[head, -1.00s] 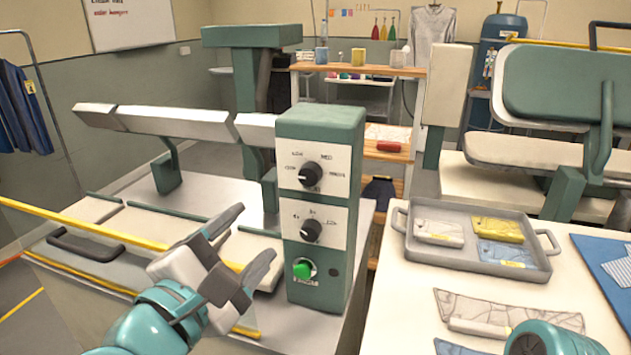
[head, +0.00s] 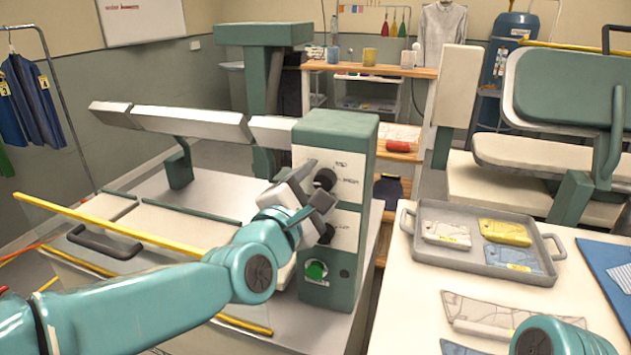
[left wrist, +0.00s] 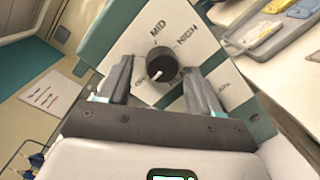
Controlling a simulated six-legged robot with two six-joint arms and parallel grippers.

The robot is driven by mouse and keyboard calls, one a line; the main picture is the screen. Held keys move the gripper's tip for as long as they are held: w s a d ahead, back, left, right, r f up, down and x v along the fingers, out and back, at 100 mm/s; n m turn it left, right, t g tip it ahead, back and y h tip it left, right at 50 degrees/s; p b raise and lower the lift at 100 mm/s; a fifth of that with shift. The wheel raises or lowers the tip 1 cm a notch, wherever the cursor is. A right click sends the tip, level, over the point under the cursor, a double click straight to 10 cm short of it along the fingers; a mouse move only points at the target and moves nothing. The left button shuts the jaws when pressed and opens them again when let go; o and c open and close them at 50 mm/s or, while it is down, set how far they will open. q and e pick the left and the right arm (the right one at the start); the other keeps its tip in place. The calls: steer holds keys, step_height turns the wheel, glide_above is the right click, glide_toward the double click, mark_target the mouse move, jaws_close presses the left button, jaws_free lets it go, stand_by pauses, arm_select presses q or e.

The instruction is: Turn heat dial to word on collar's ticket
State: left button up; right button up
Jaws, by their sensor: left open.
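The heat dial (head: 326,180) is a black knob on the white face of the green control box (head: 340,130). In the left wrist view the dial (left wrist: 161,63) has a white mark pointing down-left; MID and HIGH are readable around it, other lettering is partly hidden. My left gripper (head: 325,193) is at the box face. In the left wrist view its fingers (left wrist: 158,78) are open, one on each side of the dial's lower part, with gaps visible. The collar's ticket cannot be made out for certain; no ticket word is readable. My right gripper is out of view.
A second black dial (head: 326,233) and a green button (head: 316,270) sit below. A grey tray (head: 408,240) holds white, yellow and blue folded pieces. A pale patterned piece (head: 480,307) lies in front. A yellow bar (head: 130,228) crosses the press at left.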

arm_select(q)
steer(key=shift+w+d, duration=0.2)
steer(key=shift+d, duration=0.1)
steer(key=shift+a, duration=0.1)
steer(key=c, duration=1)
steer(key=shift+c, duration=0.2)
